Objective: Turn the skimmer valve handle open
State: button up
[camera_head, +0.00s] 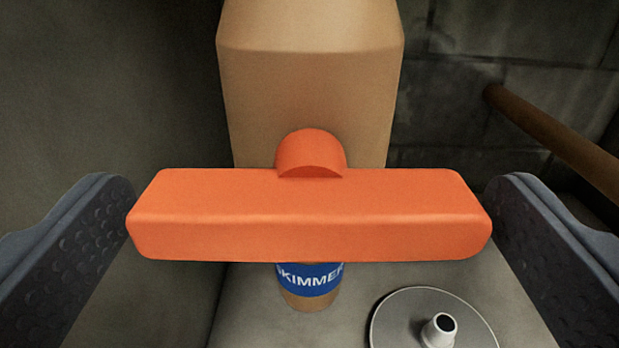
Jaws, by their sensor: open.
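The skimmer valve handle (310,215) is an orange bar with a rounded hub on top, lying crosswise in the middle of the camera_head view. A tan valve body (310,90) stands behind it. Below the bar a tan pipe carries a blue label (312,278) reading "SKIMMER", partly hidden by the bar. My gripper (312,225) is open, with one dark textured finger at each side of the picture.
A grey round disc with a short black-tipped post (438,325) sits on the concrete floor at lower right. A brown pipe (555,135) slants along the block wall (480,95) at right. A plain wall (120,90) stands close at left.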

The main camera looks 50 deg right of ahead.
jog(key=c, duration=0.9)
jog(key=shift+w+n, duration=0.1)
jog(key=shift+n, duration=0.3)
jog(key=n, duration=0.2)
jog(key=shift+a+n, duration=0.1)
jog(key=shift+n, duration=0.3)
jog(key=n, duration=0.5)
jog(key=n+b, duration=0.1)
jog(key=n, duration=0.4)
jog(key=shift+w, duration=0.1)
jog(key=shift+a+n, duration=0.1)
jog(key=shift+n, duration=2.1)
